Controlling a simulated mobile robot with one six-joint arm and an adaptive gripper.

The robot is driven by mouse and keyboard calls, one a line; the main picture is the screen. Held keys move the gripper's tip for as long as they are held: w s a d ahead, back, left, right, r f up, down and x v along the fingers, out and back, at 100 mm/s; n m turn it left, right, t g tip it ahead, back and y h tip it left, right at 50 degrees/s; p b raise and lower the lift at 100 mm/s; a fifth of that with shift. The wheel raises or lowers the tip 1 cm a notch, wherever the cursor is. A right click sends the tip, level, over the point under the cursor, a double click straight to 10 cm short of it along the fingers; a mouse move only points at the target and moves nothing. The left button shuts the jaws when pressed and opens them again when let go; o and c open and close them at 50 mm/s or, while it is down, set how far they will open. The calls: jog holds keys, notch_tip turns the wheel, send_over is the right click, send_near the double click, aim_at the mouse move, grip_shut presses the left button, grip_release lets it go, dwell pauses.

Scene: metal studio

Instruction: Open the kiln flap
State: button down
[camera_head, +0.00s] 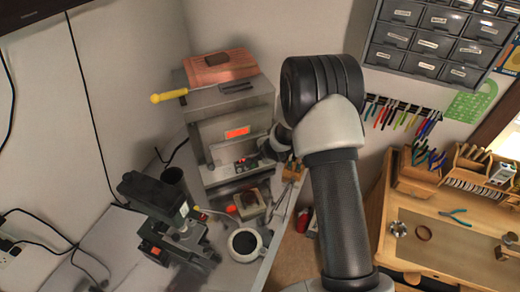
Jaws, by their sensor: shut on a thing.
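The kiln (201,103) is a grey box on the bench left of centre, with a glowing orange rectangle in its front. The kiln flap (212,133) is the light grey front panel around that glow; I cannot tell whether it stands slightly open. My gripper (268,150) is at the right edge of the kiln front, small and partly hidden behind my wrist. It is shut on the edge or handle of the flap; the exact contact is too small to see.
A wooden workbench (450,235) stands at right.

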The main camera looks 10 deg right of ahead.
jog(key=shift+s+d+f, duration=0.1)
jog(key=shift+f, duration=0.05)
jog(key=c, duration=1.8)
grip_release()
jog(key=shift+d, duration=0.1)
jog(key=shift+o, duration=0.2)
jog(key=a+v, duration=0.1)
jog(key=v, duration=1.1)
jog(key=shift+d, duration=0.4)
jog(key=shift+d, duration=0.1)
